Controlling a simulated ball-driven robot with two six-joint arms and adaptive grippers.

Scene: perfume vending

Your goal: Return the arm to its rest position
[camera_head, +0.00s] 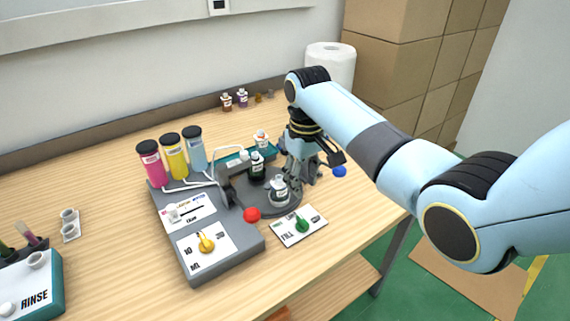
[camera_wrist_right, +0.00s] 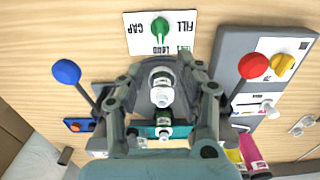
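My right gripper (camera_head: 304,172) is over the right side of the grey round turntable (camera_head: 262,204), its fingers pointing down. In the right wrist view its two fingers (camera_wrist_right: 160,68) are spread apart, and a small labelled bottle (camera_wrist_right: 161,92) shows between them without visible contact. In the head view this bottle (camera_head: 279,191) stands upright on the turntable, just left of the fingers. A dark green bottle (camera_head: 257,168) stands behind it. My right arm reaches in from the right edge. My left gripper is not in view.
The dispenser has pink (camera_head: 151,163), yellow (camera_head: 175,157) and blue (camera_head: 195,149) cylinders, a red knob (camera_head: 252,215) and a yellow dial (camera_head: 206,243). A FILL/CAP panel (camera_head: 287,236) lies in front. A paper roll (camera_head: 331,66) and boxes (camera_head: 395,60) stand behind my arm.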

